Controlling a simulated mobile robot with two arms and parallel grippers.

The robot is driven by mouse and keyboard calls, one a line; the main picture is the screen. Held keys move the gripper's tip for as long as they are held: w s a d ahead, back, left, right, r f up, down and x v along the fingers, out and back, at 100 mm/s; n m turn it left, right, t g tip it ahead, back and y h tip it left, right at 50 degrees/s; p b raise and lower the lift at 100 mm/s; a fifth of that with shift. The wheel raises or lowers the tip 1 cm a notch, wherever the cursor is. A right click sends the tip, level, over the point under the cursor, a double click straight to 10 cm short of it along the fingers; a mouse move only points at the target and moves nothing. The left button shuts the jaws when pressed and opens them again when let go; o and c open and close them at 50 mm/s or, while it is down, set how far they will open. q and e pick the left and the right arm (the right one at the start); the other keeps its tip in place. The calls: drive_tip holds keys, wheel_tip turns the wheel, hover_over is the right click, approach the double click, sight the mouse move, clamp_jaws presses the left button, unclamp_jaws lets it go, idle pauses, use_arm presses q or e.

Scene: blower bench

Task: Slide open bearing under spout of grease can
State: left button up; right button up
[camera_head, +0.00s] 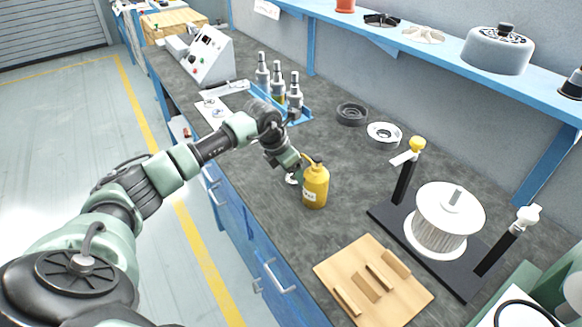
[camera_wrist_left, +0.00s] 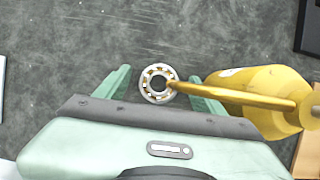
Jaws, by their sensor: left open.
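The open bearing (camera_wrist_left: 147,91), a pale ring with brass-coloured parts, shows in the left wrist view over the bench, between the two green fingers of my left gripper (camera_wrist_left: 160,90). The fingers are open, with gaps on both sides of the bearing. The yellow grease can (camera_wrist_left: 235,80) is at the right, and the tip of its spout (camera_wrist_left: 215,94) overlaps the bearing's right side in this view. In the head view the can (camera_head: 315,190) stands upright on the bench, with my left gripper (camera_head: 291,172) low at its left. My right gripper is not in view.
A wooden board with slats (camera_head: 330,262) lies in front of the can. A white blower wheel (camera_head: 440,235) on a black stand is at the right. Bench between is clear.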

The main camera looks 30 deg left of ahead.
use_arm(q)
drive_tip(key=shift+c, duration=0.3)
clamp_jaws()
drive_tip(key=shift+o, duration=0.3)
unclamp_jaws()
drive_tip(key=v, duration=0.7)
drive_tip(key=shift+r+b, duration=0.35)
drive_tip(key=shift+b, duration=0.05)
drive_tip(key=shift+s, duration=0.15)
